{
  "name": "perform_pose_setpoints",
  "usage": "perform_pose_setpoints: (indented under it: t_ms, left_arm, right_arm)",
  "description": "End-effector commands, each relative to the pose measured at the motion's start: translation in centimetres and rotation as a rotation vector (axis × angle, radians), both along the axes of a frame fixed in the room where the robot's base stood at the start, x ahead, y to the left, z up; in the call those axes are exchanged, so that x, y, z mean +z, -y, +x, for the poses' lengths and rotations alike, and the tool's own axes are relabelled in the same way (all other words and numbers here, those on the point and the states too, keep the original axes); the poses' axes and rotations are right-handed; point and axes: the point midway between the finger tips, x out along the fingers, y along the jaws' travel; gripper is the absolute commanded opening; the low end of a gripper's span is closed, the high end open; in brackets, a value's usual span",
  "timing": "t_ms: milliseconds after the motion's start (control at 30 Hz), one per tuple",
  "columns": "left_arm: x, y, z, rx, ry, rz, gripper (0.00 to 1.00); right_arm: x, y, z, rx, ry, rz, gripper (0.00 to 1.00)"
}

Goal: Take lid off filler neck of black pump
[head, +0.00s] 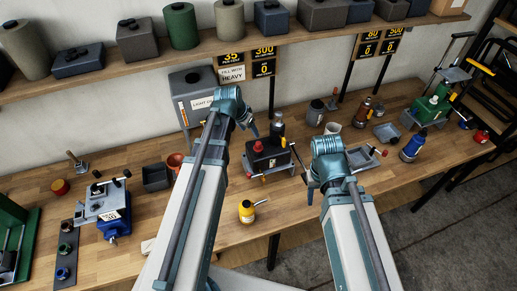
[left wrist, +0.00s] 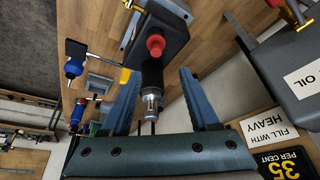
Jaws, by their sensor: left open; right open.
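The black pump (head: 266,158) stands on the bench in the middle of the head view, with a red knob (head: 258,147). Its upright dark neck (head: 277,131) rises at the back right; in the left wrist view the neck (left wrist: 152,72) ends in a silvery lid (left wrist: 151,97). My left gripper (head: 253,127) is open and empty, beside the pump's top. In the left wrist view its fingers (left wrist: 160,95) stand apart on either side of the lid; contact is not visible. My right gripper (head: 310,189) is open and empty, right of the pump.
A grey oil container (head: 190,82) stands behind my left arm. A yellow oiler (head: 246,212) sits in front of the pump. A white cup (head: 332,129) and a grey tray (head: 365,158) are to the right. A blue-based device (head: 112,215) stands left.

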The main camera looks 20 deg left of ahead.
Motion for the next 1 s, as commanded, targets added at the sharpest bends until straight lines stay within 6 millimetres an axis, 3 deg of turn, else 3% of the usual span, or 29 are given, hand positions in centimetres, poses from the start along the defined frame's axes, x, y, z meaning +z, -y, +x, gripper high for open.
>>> perform_pose_setpoints:
  t_ms: [33, 300, 733, 1000]
  left_arm:
    - [-1.4, 0.1, 0.4, -0.001, 0.0, 0.0, 0.61]
    - [-5.3, 0.6, 1.9, 0.0, 0.0, 0.0, 0.61]
    - [-6.5, 1.0, 2.4, 0.0, 0.0, 0.0, 0.61]
    - [-9.6, 1.9, 2.9, 0.0, 0.0, 0.0, 0.61]
  right_arm:
    - [-1.4, 0.0, 0.0, 0.004, 0.0, -0.001, 0.5]
    - [-5.3, 0.0, 0.1, 0.023, 0.0, -0.002, 0.5]
    - [-6.5, 0.0, 0.1, 0.024, 0.001, -0.001, 0.5]
    - [-9.6, 0.0, 0.1, 0.022, 0.002, -0.001, 0.5]
